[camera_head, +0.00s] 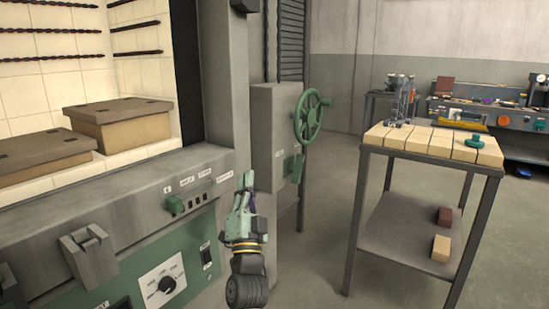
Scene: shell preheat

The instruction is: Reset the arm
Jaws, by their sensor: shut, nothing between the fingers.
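My gripper (246,188) is in the lower middle of the head view, at the end of my dark arm. Its green fingers point up and look shut and empty. It is in front of the right end of the furnace's control panel (150,270). I cannot tell whether it touches the panel or hangs clear of it.
The open furnace at left holds two lidded brown boxes (117,128). A green handwheel (312,117) sticks out from a grey cabinet. A brick-topped metal table (432,139) stands at right, and a cluttered workbench (500,115) behind it. Floor between cabinet and table is clear.

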